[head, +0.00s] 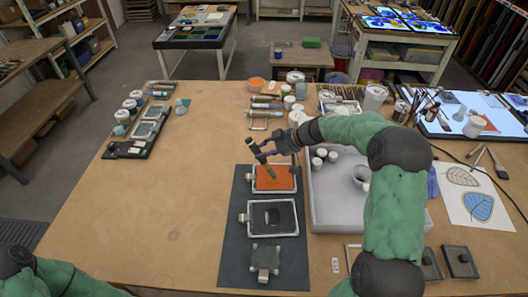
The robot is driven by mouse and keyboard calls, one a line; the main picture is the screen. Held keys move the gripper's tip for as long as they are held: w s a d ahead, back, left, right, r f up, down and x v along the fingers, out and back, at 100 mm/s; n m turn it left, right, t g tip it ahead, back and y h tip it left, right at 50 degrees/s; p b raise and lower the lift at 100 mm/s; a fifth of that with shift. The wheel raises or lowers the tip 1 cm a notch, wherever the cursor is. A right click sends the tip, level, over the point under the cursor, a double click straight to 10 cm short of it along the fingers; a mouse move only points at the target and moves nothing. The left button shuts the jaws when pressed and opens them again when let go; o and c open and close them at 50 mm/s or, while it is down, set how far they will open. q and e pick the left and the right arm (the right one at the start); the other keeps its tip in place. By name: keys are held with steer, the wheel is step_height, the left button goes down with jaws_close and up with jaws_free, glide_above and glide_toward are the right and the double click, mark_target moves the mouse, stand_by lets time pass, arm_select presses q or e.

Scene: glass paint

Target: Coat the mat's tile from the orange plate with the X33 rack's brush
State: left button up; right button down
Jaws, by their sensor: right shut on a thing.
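A dark mat (233,235) lies on the table in front of me. The orange plate (284,182), an orange square in a pale frame, is at its far end. A plate with a black square (270,218) lies in the middle. A small grey square piece (266,254), seemingly the tile, lies at the near end. My right gripper (268,156) is shut on a brush (253,149), tilted, its lower end over the orange plate; I cannot tell whether it touches. A small label (336,265), seemingly X33, is beside my right arm; my arm hides much there. My left gripper is out of view.
A grey tray (325,217) with white jars stands right of the mat. A black rack (126,150) with jars is at the left. Brushes and a lit panel (449,124) are at the right. The table's left front is clear.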

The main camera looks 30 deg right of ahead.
mark_target(253, 144)
steer(key=shift+f+b, duration=0.3)
steer(key=shift+b, duration=0.65)
stand_by(2.0)
steer(key=shift+r, duration=1.2)
steer(key=shift+r, duration=0.1)
steer(key=shift+r+p, duration=0.45)
steer(key=shift+r, duration=1.45)
steer(key=shift+a, duration=0.1)
